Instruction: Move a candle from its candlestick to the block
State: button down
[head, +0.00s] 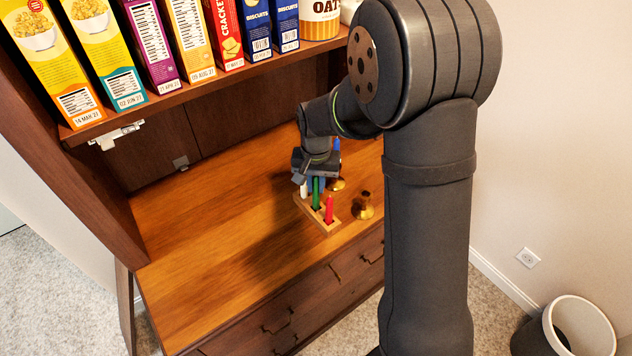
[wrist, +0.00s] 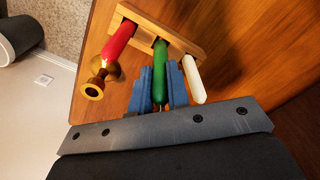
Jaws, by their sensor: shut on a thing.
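The wooden block (head: 322,222) sits on the hutch counter. A red candle (head: 329,210) stands upright at its near end and a white candle (head: 304,189) at its far end. The green candle (head: 316,194) is between them, its lower end at the middle hole. My gripper (wrist: 161,88) is shut on the green candle (wrist: 160,72), one blue finger on each side. An empty brass candlestick (head: 363,207) stands right of the block; it shows beside the red candle in the wrist view (wrist: 93,89). Another brass candlestick (head: 338,184), with something blue above it, is partly hidden by my gripper.
Cereal, cracker and biscuit boxes (head: 160,40) and an oats canister (head: 320,20) fill the shelf above the counter. The counter (head: 200,260) left of the block is clear. A bin (head: 580,325) stands on the floor at right.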

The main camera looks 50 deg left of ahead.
jog(key=shift+f, duration=1.45)
jog(key=c, duration=1.3)
grip_release()
jog(key=shift+o, duration=0.5)
jog(key=shift+o, duration=1.2)
jog(key=shift+r, duration=2.55)
